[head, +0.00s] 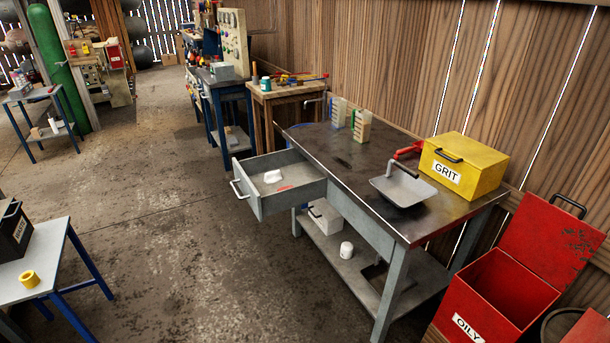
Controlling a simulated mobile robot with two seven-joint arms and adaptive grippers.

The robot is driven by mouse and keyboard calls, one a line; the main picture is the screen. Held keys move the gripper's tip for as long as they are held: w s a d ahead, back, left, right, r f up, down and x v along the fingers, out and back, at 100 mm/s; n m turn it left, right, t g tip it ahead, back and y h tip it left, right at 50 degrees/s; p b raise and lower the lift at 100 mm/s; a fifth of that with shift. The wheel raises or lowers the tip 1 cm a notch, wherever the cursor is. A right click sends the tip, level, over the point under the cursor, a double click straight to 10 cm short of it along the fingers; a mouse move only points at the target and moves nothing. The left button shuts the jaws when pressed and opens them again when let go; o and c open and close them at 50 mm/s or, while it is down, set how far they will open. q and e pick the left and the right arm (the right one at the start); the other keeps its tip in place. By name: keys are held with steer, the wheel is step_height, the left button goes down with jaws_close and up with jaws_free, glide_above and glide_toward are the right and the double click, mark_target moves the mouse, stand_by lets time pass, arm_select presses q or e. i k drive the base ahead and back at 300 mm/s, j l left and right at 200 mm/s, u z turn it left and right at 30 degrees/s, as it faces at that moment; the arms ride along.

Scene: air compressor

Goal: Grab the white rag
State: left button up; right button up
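A small white folded thing (273,176), which looks like the white rag, lies in the open drawer (262,208) of the metal-topped workbench (345,165). A flat reddish item (285,188) lies near it in the drawer. Another white, rounded object (346,249) stands on the bench's lower shelf; it looks more like a roll or a cup. Neither of my grippers shows in the head view.
An open red OILY bin (495,295) stands at right. A small table (45,270) is at lower left. The floor (180,250) between is clear.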

mark_target(273, 177)
steer(key=i+j+z, duration=0.65)
steer(key=i+j, duration=0.3)
steer(key=j, duration=0.15)
steer(key=i+j+z, duration=0.1)
steer(key=i+j, duration=0.55)
steer(key=j, duration=0.25)
steer(key=i+j+z, duration=0.15)
steer(key=i+j, duration=0.15)
steer(key=j, duration=0.15)
